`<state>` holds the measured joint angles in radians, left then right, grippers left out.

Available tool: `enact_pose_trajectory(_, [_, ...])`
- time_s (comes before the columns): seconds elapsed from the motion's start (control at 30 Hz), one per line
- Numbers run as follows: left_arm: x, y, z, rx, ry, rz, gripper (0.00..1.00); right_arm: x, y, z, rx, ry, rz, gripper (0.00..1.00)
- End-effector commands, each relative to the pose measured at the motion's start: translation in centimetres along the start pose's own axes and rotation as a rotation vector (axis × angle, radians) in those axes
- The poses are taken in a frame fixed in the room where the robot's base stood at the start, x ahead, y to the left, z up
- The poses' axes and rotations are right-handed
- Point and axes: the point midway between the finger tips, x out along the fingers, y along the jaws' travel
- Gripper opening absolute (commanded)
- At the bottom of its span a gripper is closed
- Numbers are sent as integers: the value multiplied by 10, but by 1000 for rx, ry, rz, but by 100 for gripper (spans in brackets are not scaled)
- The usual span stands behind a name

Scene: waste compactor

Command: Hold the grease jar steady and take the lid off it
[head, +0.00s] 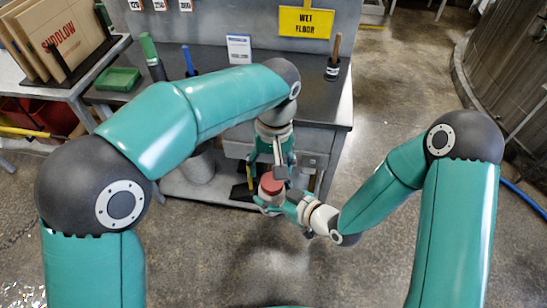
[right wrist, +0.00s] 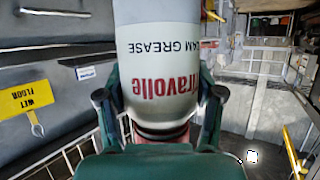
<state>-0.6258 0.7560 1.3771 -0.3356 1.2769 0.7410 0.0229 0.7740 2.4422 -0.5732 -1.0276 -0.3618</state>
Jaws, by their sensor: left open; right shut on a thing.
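The grease jar (right wrist: 160,62) is white with a "Travolle" grease label and appears inverted in the right wrist view. My right gripper (right wrist: 161,98) is shut on it, one finger on each side. In the head view, the jar's red lid (head: 270,184) shows from above, between my two grippers. My right gripper (head: 273,203) is there at the jar, partly hidden. My left gripper (head: 268,168) is open, its fingers pointing down just above the lid. I cannot tell whether the fingers touch the lid. The jar's body is mostly hidden in the head view.
A dark-topped workbench (head: 325,105) stands behind the grippers, with a green tray (head: 118,79), a small card (head: 239,49) and a tool in a holder (head: 333,66). A yellow wet floor sign (head: 305,22) hangs behind. A grey bucket (head: 198,168) sits on the lower shelf. The front floor is clear.

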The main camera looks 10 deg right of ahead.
Motion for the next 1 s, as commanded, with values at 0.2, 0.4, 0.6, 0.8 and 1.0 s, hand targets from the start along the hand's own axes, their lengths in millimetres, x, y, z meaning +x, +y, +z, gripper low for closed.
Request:
enact_pose_trajectory(0.2, [-5,1,-2,471,9,3,66,0,0,-1,-1,2,0,0])
enact_pose_trajectory(0.4, [-11,2,-3,826,20,3,66,0,0,-1,-1,2,0,0])
enact_pose_trajectory(0.6, [-15,3,-4,1016,31,1,66,0,0,-1,-1,2,1,0])
enact_pose_trajectory(0.8, [-10,6,-5,1040,43,0,66,0,0,-1,-1,2,1,0])
enact_pose_trajectory(1.0, [19,6,-6,1037,42,2,66,0,0,-1,-1,2,1,0])
